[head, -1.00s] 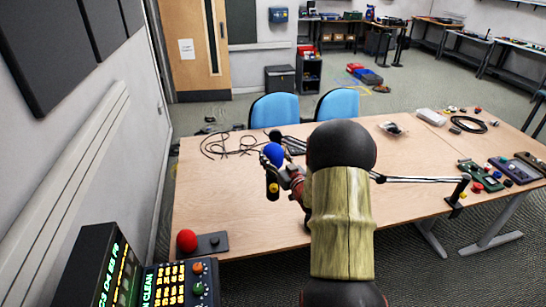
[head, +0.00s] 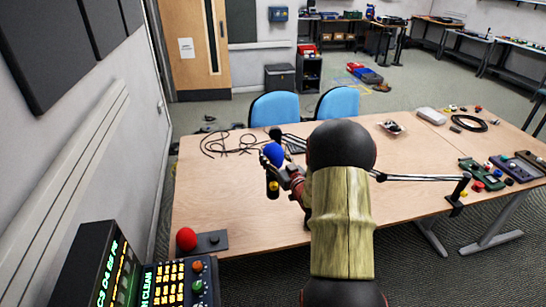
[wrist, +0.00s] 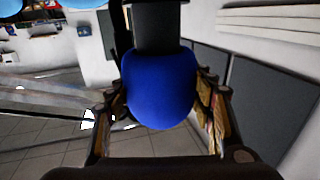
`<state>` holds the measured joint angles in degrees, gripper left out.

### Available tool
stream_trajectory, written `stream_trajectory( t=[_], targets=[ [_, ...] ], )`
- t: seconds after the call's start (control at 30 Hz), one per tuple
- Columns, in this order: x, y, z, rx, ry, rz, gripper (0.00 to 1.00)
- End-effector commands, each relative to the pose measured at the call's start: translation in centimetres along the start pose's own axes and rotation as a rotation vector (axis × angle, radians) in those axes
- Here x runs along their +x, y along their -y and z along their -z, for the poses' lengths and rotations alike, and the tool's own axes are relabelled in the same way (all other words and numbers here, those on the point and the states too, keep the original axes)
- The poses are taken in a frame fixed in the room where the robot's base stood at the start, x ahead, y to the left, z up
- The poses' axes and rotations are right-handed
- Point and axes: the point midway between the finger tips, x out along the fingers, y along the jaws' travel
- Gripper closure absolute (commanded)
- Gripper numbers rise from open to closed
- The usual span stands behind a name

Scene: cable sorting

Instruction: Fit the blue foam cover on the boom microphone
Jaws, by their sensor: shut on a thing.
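The blue foam cover (head: 273,153) is rounded and sits above the table's left half. In the wrist view the cover (wrist: 158,92) fills the space between the two fingers of my gripper (wrist: 162,92), which is shut on it. A black cylinder (wrist: 160,27), apparently the microphone body, meets the cover's upper end there. In the head view a dark cylinder with a yellow mark (head: 272,187) shows directly below the cover. I cannot tell how far the cover is over it. The boom arm (head: 420,179) runs left from its clamp and passes behind my arm.
A red foam ball (head: 187,238) is by a dark plate (head: 213,242) at the table's front left. Loose black cables (head: 230,143) lie behind the cover. Small devices (head: 482,175) stand at the right. The table's middle right (head: 405,155) is mostly clear.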

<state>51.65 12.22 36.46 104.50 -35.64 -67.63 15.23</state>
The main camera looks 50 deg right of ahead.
Motion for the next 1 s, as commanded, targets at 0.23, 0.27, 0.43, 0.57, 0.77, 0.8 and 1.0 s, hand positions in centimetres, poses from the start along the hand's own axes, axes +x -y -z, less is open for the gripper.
stream_trajectory(
  t=[0.23, 0.27, 0.43, 0.57, 0.77, 0.8, 1.0],
  targets=[
    [0.0, 0.0, -0.7, 0.0, 0.0, 0.0, 0.6],
    [0.0, 0.0, -0.7, 0.0, 0.0, 0.0, 0.6],
    [0.0, 0.0, -1.1, 0.0, 0.0, 0.0, 0.6],
    [0.0, 0.0, -1.4, 0.0, 0.0, 0.0, 0.6],
    [0.0, 0.0, -1.9, 0.0, 0.0, 0.0, 0.6],
    [0.0, 0.0, -1.9, 0.0, 0.0, 0.0, 0.6],
    [0.0, 0.0, -2.1, 0.0, 0.0, 0.0, 0.6]
  ],
)
